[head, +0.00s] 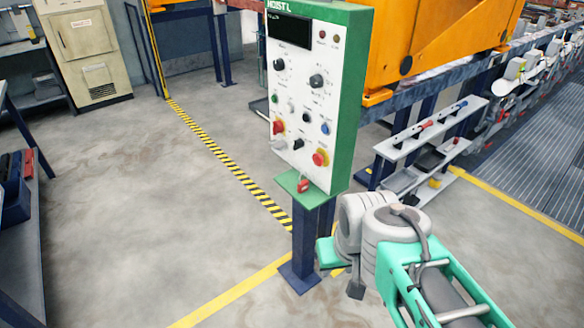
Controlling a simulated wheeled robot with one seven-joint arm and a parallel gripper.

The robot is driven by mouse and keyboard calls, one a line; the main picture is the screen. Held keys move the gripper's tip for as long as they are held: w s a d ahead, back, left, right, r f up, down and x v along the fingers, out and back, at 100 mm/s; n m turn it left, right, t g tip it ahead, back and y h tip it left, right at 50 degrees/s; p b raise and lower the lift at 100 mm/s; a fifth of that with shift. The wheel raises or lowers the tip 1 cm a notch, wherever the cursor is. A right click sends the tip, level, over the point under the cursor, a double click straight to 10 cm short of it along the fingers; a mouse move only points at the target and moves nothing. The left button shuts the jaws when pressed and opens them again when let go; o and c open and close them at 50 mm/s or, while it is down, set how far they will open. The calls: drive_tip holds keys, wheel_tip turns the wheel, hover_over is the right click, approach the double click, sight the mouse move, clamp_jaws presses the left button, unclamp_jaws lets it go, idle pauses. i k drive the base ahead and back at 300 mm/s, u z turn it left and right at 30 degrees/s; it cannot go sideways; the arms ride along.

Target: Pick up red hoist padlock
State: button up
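A small red padlock (303,186) sits on the green ledge (293,181) below the front of the white hoist control panel (302,110). Its shackle is too small to make out clearly. My arm reaches in from the lower right, and its wrist is to the right of and below the ledge, apart from the padlock. A dark end piece (356,292) shows under the wrist and may be part of my gripper. The fingers cannot be made out, and nothing is seen held.
The panel stands on a blue post (305,240) close to my wrist. A grey shelf rack (430,130) with tools stands to the right. A workbench (35,215) is at the left edge. The floor between bench and post is clear.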

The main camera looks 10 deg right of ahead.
sight(304, 187)
drive_tip(key=u, duration=1)
drive_tip(key=k, duration=1.25)
drive_tip(key=u, duration=1.1)
drive_tip(key=i, duration=1.25)
drive_tip(key=z, duration=0.4)
drive_tip(key=i, duration=2.2)
drive_tip(key=z, duration=1.45)
drive_tip(key=i, duration=1.05)
drive_tip(key=z, duration=1.5)
drive_tip(key=i, duration=0.35)
drive_tip(key=z, duration=0.2)
